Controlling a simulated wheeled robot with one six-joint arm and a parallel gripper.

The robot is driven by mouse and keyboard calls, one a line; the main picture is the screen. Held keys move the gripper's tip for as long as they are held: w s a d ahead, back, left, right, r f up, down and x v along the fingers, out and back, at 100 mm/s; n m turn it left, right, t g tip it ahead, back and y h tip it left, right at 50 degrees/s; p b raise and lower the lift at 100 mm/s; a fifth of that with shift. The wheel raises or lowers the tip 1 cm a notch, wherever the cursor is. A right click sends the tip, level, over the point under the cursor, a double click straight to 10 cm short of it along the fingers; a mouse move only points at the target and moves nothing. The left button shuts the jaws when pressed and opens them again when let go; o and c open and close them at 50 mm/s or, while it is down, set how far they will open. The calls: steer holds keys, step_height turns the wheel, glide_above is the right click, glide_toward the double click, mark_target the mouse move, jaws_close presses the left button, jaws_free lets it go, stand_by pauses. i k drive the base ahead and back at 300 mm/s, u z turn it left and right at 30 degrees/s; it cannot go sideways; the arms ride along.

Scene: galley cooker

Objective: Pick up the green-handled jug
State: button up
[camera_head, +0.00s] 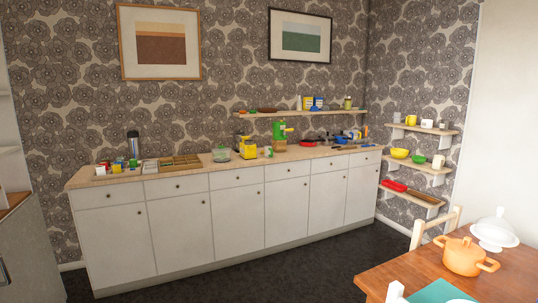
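No jug with a clearly green handle can be made out at this size. A small pale vessel with some green on it (268,152) stands on the long counter (120,178), just right of a yellow appliance (248,149). It may be the green-handled jug, but I cannot tell. A cream jug or mug (438,161) stands at the right end of the middle wall shelf, and its handle colour is not clear. My gripper is not in view.
The counter also bears a green appliance (279,134), a glass bowl (221,155), a divided wooden tray (180,163) and a dark flask (133,146). A wooden table (380,279) with an orange pot (464,257) and a chair stand front right. Dark floor before the cabinets is clear.

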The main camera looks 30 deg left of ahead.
mark_target(268, 149)
steer(key=z, duration=0.05)
steer(key=k, duration=0.35)
steer(key=u, duration=1.4)
steer(key=i, duration=4)
steer(key=z, duration=0.4)
steer(key=i, duration=1.8)
steer(key=z, duration=0.25)
